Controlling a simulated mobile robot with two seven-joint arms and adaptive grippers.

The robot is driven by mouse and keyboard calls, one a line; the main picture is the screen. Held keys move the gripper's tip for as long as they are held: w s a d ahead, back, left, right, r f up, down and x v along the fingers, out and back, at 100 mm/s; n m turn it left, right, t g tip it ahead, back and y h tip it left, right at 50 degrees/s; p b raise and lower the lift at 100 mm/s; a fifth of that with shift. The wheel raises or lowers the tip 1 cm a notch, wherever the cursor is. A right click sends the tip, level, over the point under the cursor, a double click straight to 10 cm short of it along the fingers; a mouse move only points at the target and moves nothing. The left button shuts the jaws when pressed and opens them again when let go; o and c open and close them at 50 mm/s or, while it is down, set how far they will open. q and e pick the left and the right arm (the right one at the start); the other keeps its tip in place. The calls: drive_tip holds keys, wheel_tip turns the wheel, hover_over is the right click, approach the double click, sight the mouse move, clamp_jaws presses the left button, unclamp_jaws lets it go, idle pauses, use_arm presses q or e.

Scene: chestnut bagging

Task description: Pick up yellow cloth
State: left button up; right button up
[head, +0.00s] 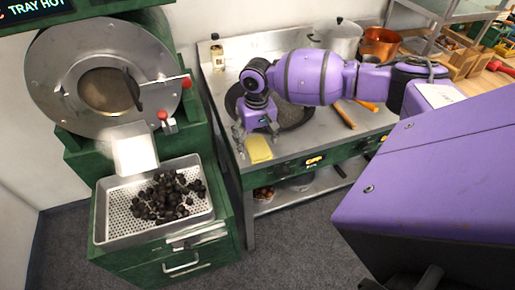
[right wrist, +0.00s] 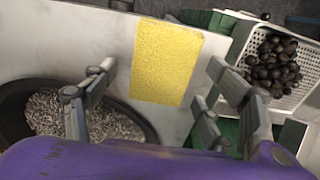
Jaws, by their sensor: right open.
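The yellow cloth (head: 258,149) lies flat near the front left corner of the steel counter. In the right wrist view the cloth (right wrist: 167,62) is a yellow rectangle lying between and beyond the two fingers. My right gripper (head: 257,135) is just above and behind the cloth in the head view, pointing down. In the right wrist view my right gripper (right wrist: 150,105) is open, with its fingers spread on either side of the cloth and nothing held. My left gripper is not in view.
A dark round pan (head: 290,118) with grey contents sits beside the cloth. A perforated tray (head: 103,228) of dark chestnuts stands on the green roaster at left, across a gap. Pots (head: 340,38) stand at the counter's back. A wooden handle (head: 344,115) lies right of the pan.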

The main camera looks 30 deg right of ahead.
sight(257, 156)
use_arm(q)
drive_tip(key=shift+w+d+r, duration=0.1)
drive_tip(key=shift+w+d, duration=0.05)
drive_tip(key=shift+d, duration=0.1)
use_arm(e)
drive_tip(key=shift+r, duration=0.1)
drive_tip(key=c, duration=1.2)
drive_tip(key=shift+r, duration=0.65)
use_arm(q)
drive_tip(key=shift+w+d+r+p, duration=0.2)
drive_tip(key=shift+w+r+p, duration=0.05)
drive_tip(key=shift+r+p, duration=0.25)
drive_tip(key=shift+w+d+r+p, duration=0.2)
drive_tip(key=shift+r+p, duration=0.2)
drive_tip(key=shift+p, duration=0.15)
use_arm(e)
drive_tip(key=s+a+r, duration=0.2)
drive_tip(key=s+r, duration=0.2)
drive_tip(key=s+a+r, duration=0.3)
drive_tip(key=s, duration=0.1)
drive_tip(key=s+a+r, duration=0.2)
drive_tip(key=s+r, duration=0.1)
drive_tip(key=r, duration=0.1)
drive_tip(key=shift+s+a+r, duration=0.25)
drive_tip(key=shift+s+r, duration=0.1)
drive_tip(key=shift+s, duration=0.05)
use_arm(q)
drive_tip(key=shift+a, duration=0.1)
